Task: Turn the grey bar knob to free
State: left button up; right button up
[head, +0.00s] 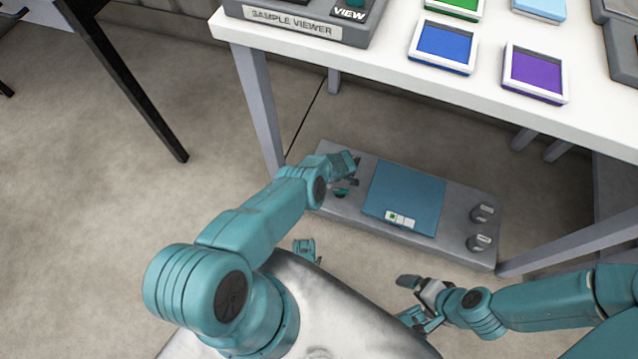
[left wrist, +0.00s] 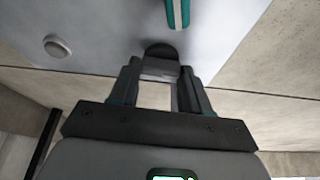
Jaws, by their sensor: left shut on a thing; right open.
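A grey manifold box (head: 335,208) lies on the floor below the white table. My left gripper (head: 354,172) reaches down to its left end. In the left wrist view my left gripper (left wrist: 160,80) is shut on a dark grey piece with a rounded end, which looks like the grey bar knob (left wrist: 160,51); the fingers hide much of it, and its setting cannot be read. A teal handle (head: 343,194) is just beside that gripper. My right gripper (head: 422,300) is open and empty, in front of the box and apart from it.
A blue panel (head: 405,190) with a small white-and-green label (head: 400,219) covers the box's middle. Two round grey knobs (head: 484,211) (head: 479,242) stand at its right end. The white table (head: 390,55) carries coloured trays above. Floor is clear to the left.

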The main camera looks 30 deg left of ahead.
pick_arm(q)
jog(key=shift+n+b, duration=0.3)
jog(key=shift+n, duration=0.3)
jog(key=o, duration=1.1)
jog(key=shift+c, duration=0.2)
jog(key=p+v, duration=1.1)
jog(key=v, duration=0.5)
jog(key=shift+w+r, duration=0.2)
jog(key=shift+w, duration=0.05)
jog(key=shift+s, duration=0.1)
